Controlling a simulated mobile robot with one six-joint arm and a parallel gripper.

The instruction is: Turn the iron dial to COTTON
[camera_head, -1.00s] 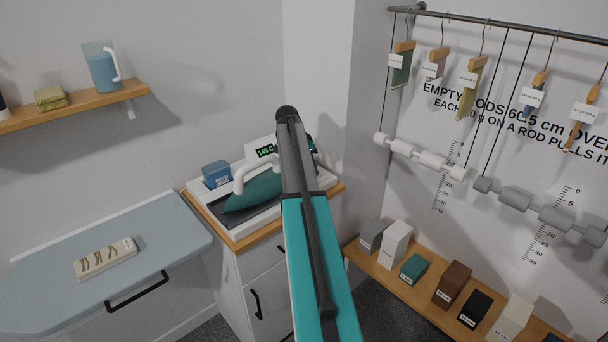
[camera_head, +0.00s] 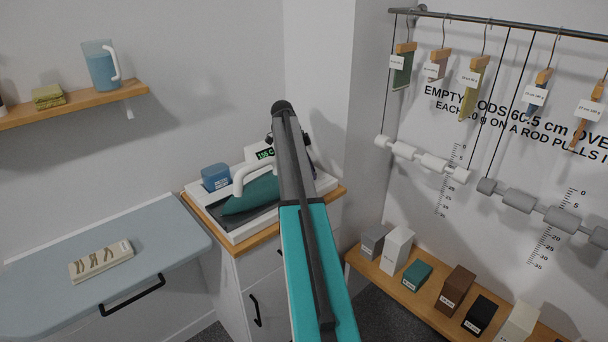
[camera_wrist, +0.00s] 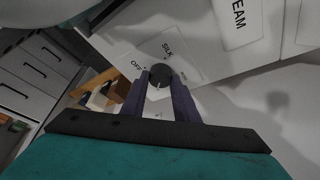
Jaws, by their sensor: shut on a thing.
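In the wrist view the dark round dial (camera_wrist: 160,75) sits on a white panel, with OFF to its left, SILK above it and a fainter, unreadable label to its right. Which label the dial points at is not clear. My gripper (camera_wrist: 162,84) is shut on the dial, one finger on each side. In the head view the teal iron (camera_head: 252,194) with a white handle lies on a white base (camera_head: 240,233).
A STEAM label (camera_wrist: 238,17) is on the panel near the dial. A blue box (camera_head: 215,177) stands left of the iron. A blue-grey ironing board (camera_head: 60,275) is at the left. A low wooden shelf (camera_head: 410,297) with several blocks is at the right.

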